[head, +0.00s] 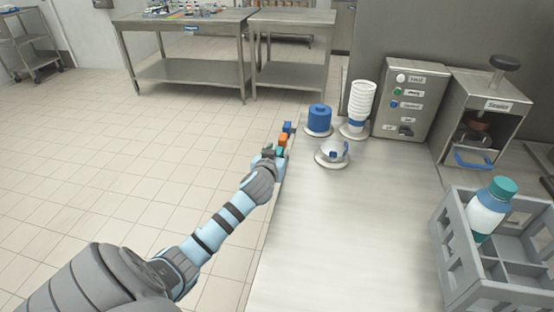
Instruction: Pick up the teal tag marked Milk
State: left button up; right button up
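A small teal block-like tag (280,152) shows at the left edge of the steel counter (330,230), right at the end of my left arm. Its marking is too small to read. An orange tag (282,140) and a blue tag (287,128) stand behind it in a row. My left gripper (273,154) is at the teal tag and partly covers it. I cannot tell whether its fingers are open or closed on the tag. My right gripper is out of view.
A silver dome with a blue part (332,153) sits right of the tags. Behind it are a blue cylinder (319,120) and stacked white cups (361,103). A button panel (410,98), a sealer (484,115) and a grey crate with a bottle (457,262) stand right. The counter's middle is clear.

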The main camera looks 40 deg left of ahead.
pick_arm(q)
jog(key=shift+w+a+f, duration=0.15)
jog(key=shift+w, duration=0.2)
jog(key=shift+s, duration=0.1)
jog(key=c, duration=0.7)
